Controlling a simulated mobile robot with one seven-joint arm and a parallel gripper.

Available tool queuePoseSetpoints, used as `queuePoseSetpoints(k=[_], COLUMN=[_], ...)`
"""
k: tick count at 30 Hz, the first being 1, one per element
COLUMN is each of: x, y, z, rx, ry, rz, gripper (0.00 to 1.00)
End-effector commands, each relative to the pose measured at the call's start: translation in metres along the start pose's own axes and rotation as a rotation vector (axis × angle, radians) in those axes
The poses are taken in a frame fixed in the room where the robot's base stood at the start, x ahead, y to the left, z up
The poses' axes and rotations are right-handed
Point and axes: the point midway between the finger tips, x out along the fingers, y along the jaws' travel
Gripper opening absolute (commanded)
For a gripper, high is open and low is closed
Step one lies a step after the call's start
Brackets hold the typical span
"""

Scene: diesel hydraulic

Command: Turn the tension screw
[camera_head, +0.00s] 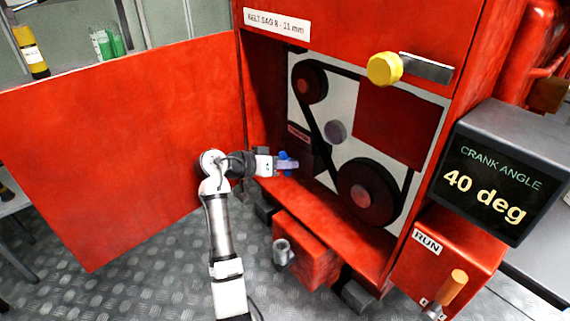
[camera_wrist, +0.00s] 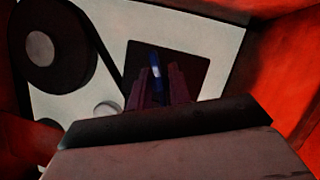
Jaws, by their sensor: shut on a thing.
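The tension screw shows as a small blue piece (camera_head: 283,155) low at the left of the open belt compartment. My gripper (camera_head: 288,166) reaches in from the left and is shut on it, with blue showing above and below the fingers. In the wrist view the blue screw (camera_wrist: 155,62) stands between the two dark fingers of my gripper (camera_wrist: 161,88), in front of a dark square plate (camera_wrist: 188,62). The screw's far end and its contact with the fingers are mostly hidden.
A belt runs around an upper pulley (camera_head: 307,84) and a large lower pulley (camera_head: 367,192). An open red door (camera_head: 120,150) stands left of my arm. A yellow knob (camera_head: 384,69) sits above the compartment. A screen (camera_head: 497,185) at right reads crank angle 40 deg.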

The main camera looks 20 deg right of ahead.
Motion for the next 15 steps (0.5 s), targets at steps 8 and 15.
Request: queuePoseSetpoints(k=[8,15], x=[0.0003,-0.0006], y=[0.0000,0.0000], z=[0.0005,0.0000], rx=[-0.002,-0.001], ry=[-0.001,0.000], rz=[0.001,0.001], gripper=[0.41,0.41])
